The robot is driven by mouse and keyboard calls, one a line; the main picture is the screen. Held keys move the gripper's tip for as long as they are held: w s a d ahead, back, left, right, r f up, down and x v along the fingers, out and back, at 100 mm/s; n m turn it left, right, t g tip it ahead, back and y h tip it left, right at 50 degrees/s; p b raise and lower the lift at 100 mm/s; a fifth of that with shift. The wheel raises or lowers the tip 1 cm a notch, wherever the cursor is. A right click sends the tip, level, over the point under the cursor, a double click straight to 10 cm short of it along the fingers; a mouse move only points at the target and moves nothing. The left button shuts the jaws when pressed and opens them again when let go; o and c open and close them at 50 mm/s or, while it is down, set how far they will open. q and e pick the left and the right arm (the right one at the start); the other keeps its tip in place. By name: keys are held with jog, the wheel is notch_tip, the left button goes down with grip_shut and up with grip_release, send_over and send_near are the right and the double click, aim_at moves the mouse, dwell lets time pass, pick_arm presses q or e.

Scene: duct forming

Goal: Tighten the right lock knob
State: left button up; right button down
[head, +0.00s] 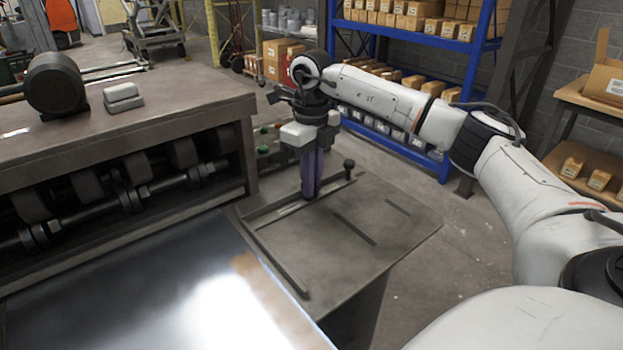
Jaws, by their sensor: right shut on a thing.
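My right gripper (310,192) points straight down at the back left part of a grey metal side plate (385,225). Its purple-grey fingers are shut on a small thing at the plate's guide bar. The fingers hide this thing, so I cannot see its shape; it is where a lock knob would sit. A black ball-topped knob (349,165) stands upright on a short stem, just right of the fingers and apart from them. My left gripper is not in view.
A machine with rollers (120,190) stands at the left, with a shiny metal sheet (170,290) in front. Green and red buttons (263,150) sit just behind my gripper. A blue shelf (470,90) with boxes stands behind. The plate's right part is clear.

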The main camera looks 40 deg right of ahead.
jog(key=shift+d+n+p, duration=0.1)
jog(key=shift+n+p, duration=0.3)
jog(key=shift+n, duration=0.6)
jog(key=c, duration=1.9)
grip_release()
jog(key=shift+r, duration=0.1)
jog(key=shift+o, duration=0.2)
